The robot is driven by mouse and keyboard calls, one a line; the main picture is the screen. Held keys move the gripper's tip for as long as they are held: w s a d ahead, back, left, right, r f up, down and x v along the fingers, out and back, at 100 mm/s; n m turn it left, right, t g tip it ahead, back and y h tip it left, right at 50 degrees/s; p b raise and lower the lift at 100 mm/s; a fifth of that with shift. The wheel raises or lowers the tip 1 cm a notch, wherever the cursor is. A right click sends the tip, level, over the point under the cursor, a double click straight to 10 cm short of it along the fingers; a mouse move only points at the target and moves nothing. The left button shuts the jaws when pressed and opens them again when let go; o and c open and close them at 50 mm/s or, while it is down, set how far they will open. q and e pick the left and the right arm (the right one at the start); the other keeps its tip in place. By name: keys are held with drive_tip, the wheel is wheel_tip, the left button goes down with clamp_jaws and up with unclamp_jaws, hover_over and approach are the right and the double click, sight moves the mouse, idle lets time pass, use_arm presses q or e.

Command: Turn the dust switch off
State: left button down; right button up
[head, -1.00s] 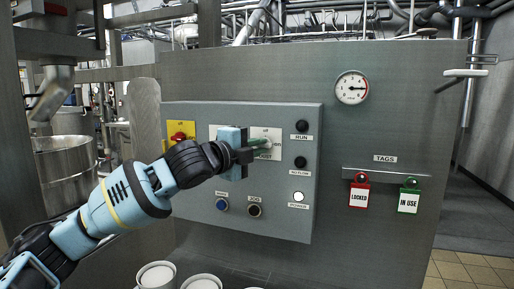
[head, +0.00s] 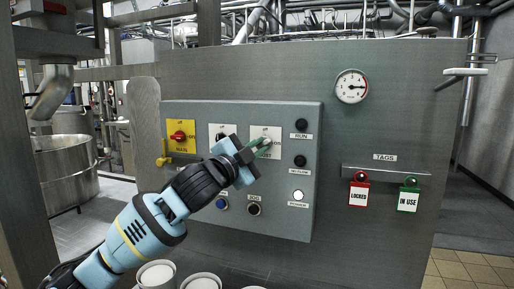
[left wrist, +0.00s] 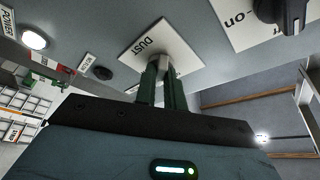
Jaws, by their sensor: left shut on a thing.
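The dust switch is a white plate (head: 268,131) on the grey control panel; in the left wrist view its plate (left wrist: 143,42) reads DUST. My left gripper (head: 259,146) reaches it from the lower left. Its green fingers (left wrist: 162,82) are shut on the small grey dust knob (left wrist: 158,63) in front of the plate. The fingers cover most of the knob, so I cannot tell which way it points. My right gripper is not in view.
Left of the dust switch are a black-knobbed switch (head: 221,135) and a yellow main switch (head: 179,134) with a red knob. Red LOCKED (head: 359,195) and green IN USE (head: 409,200) tags hang farther right.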

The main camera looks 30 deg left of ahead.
use_arm(q)
drive_tip(key=shift+w+d+f+n+t+y, duration=0.2)
drive_tip(key=shift+n+y, duration=0.95)
drive_tip(key=shift+n, duration=1.4)
drive_tip(key=shift+s+d+r+n+t+y, duration=0.2)
drive_tip(key=shift+n+y, duration=0.9)
drive_tip(key=shift+n, duration=1.4)
drive_tip(key=shift+w+f+n+t+y, duration=0.1)
drive_tip(key=shift+f+n+t+y, duration=0.2)
drive_tip(key=shift+n+y, duration=1.55)
drive_tip(key=shift+r+n+h, duration=0.1)
drive_tip(key=shift+n+h, duration=0.4)
drive_tip(key=shift+n, duration=0.4)
drive_tip(key=c, duration=1.5)
unclamp_jaws()
drive_tip(key=shift+b+v, duration=0.3)
drive_tip(key=shift+v, duration=3.65)
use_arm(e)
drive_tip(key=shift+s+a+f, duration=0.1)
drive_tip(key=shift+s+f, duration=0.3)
